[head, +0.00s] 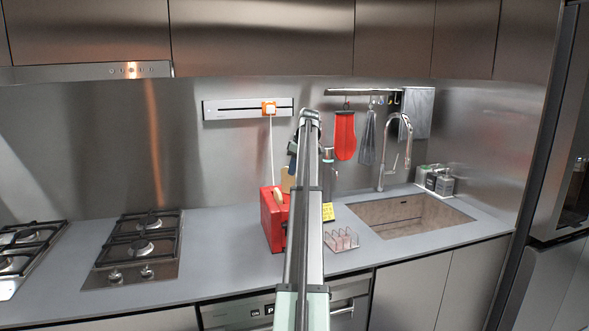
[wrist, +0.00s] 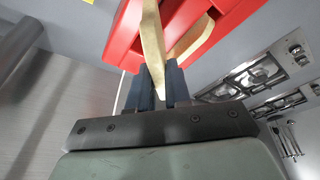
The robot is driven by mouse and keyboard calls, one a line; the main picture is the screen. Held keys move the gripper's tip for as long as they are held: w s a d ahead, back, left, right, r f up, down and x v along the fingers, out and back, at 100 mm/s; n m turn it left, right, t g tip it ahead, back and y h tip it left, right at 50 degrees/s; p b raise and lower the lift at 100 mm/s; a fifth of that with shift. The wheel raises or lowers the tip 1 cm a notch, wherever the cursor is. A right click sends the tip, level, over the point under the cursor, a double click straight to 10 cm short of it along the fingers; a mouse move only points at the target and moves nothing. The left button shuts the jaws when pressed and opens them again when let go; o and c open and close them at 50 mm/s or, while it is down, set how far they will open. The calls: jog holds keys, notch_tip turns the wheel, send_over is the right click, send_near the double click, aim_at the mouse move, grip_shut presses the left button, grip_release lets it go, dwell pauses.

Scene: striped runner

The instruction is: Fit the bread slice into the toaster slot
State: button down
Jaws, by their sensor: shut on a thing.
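The red toaster (head: 268,222) stands on the counter left of my arm, which hides its right part in the head view. In the wrist view the toaster (wrist: 125,35) fills the top, just beyond my fingertips. My gripper (wrist: 159,75) is shut on a tan bread slice (wrist: 152,35), seen nearly edge-on between the dark blue fingers. The slice overlaps the toaster in this view; I cannot tell whether it is in a slot. A second tan slice-like piece (wrist: 192,38) shows at the toaster, right of the held slice. My gripper is mostly hidden in the head view.
A wire rack (head: 341,240) stands right of my arm, near the counter's front edge. The sink (head: 410,214) is farther right, with a tall faucet. The gas hob (head: 138,245) is at left, with bare counter between it and the toaster.

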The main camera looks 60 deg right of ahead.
jog(key=shift+f, duration=0.2)
jog(key=c, duration=1.1)
grip_release()
jog(key=v, duration=1.2)
jog(key=shift+r, duration=0.25)
